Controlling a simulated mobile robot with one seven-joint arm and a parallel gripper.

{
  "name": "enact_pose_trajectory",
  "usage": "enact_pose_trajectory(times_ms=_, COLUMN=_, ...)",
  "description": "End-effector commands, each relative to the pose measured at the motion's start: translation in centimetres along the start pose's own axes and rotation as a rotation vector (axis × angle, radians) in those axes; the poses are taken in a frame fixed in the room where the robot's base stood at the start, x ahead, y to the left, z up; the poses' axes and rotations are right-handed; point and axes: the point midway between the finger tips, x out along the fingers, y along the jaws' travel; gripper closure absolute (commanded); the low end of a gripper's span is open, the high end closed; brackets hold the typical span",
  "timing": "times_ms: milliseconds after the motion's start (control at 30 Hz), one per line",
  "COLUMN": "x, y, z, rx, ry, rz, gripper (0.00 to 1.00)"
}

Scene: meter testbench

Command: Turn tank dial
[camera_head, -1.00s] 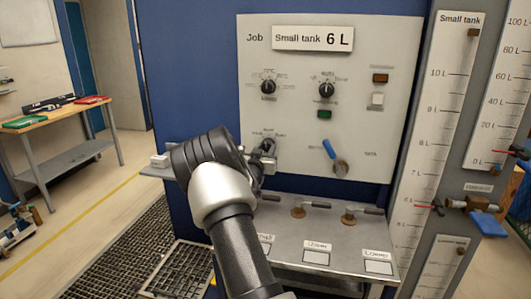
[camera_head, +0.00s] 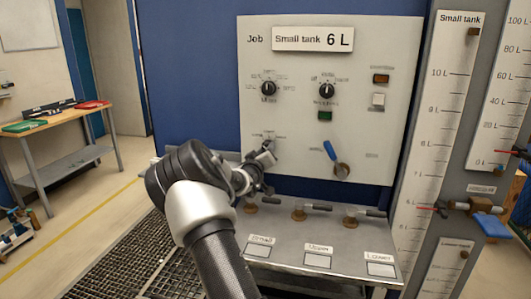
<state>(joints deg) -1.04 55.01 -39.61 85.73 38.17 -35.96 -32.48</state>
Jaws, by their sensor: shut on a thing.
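A light grey panel (camera_head: 300,110) carries three dials and a blue-handled lever (camera_head: 331,154). The upper left dial (camera_head: 268,88) and upper middle dial (camera_head: 326,91) are black and free of my arm. My gripper (camera_head: 264,153) is at the lower left dial, under a small printed scale (camera_head: 269,137). It is shut on that dial, whose knob is mostly hidden by the fingers. Its pointer and setting cannot be read. The sign "Small tank 6 L" (camera_head: 312,39) is at the top of the panel.
Tall gauges (camera_head: 447,110) with a blue-handled valve (camera_head: 490,224) stand at the right. A workbench (camera_head: 65,120) is at the far left.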

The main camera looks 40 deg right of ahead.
Motion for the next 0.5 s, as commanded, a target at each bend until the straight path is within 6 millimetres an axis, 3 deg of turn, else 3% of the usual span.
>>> enact_pose_trajectory(times_ms=400, x=-0.01, y=-0.03, z=0.07, rx=-0.012, ry=-0.001, rz=-0.001, gripper=0.90)
enact_pose_trajectory(times_ms=433, x=-0.01, y=-0.04, z=0.07, rx=-0.012, ry=-0.001, rz=-0.001, gripper=0.66)
enact_pose_trajectory(times_ms=500, x=-0.01, y=-0.04, z=0.06, rx=-0.011, ry=-0.001, rz=-0.001, gripper=0.54)
